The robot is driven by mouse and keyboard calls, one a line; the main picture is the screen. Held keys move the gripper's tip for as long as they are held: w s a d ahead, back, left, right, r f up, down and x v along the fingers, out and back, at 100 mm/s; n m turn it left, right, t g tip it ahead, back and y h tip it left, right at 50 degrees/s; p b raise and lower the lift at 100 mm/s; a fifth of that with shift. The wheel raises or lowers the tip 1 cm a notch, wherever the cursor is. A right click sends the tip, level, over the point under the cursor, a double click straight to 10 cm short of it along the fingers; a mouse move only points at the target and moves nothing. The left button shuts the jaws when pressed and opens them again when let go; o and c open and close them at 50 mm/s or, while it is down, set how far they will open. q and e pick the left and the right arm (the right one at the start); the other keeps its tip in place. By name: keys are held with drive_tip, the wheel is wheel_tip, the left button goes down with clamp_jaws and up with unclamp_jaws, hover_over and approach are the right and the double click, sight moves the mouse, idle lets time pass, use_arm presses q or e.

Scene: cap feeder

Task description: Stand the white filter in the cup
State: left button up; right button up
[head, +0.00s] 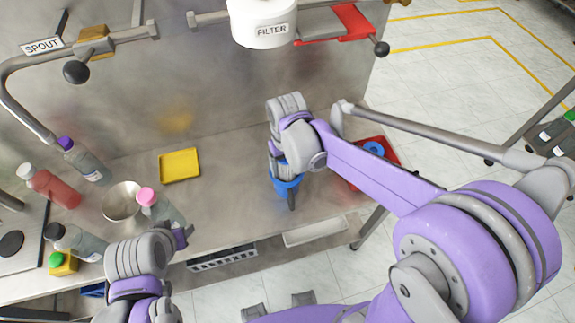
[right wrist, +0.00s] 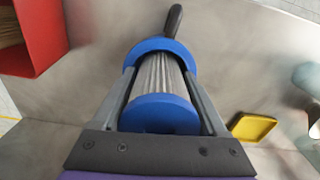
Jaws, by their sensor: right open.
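The filter (right wrist: 160,82), a pale pleated cylinder with a blue end cap facing me, is between the fingers of my right gripper (right wrist: 158,92) in the right wrist view. The fingers are open, one on each side of it. Its far end meets a blue cup (right wrist: 166,46) with a black handle; it looks seated there, but how deep is hidden. In the head view the blue cup (head: 286,186) stands on the steel table under my right gripper (head: 281,168), which hides the filter. My left gripper (head: 182,236) is beside the pink-capped bottle; its jaws are unclear.
A red bin (head: 392,160) with a blue-ringed item stands right of the cup. A yellow tray (head: 180,165), a metal bowl (head: 121,201) and several bottles are at the left. A white housing marked FILTER (head: 263,24) hangs above. Bare table lies between tray and cup.

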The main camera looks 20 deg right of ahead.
wheel_tip(320, 180, up, 3)
drive_tip(key=shift+w+f, duration=0.1)
drive_tip(key=shift+w, duration=0.05)
drive_tip(key=r+p, duration=0.1)
drive_tip(key=r, duration=0.6)
drive_tip(key=shift+s+r, duration=0.2)
drive_tip(key=shift+w+r, duration=0.1)
drive_tip(key=shift+r, duration=0.5)
use_arm(q)
drive_tip(key=shift+w+r, duration=0.75)
drive_tip(key=shift+r, duration=0.05)
use_arm(e)
drive_tip(key=s+d+f+t, duration=0.3)
drive_tip(key=s, duration=0.2)
drive_tip(key=s+d+f+m+t, duration=0.1)
drive_tip(key=s+d+f+t, duration=0.1)
drive_tip(key=s, duration=0.4)
drive_tip(key=shift+d+f+t, duration=0.4)
drive_tip(key=shift+d+f, duration=0.2)
drive_tip(key=shift+d, duration=0.2)
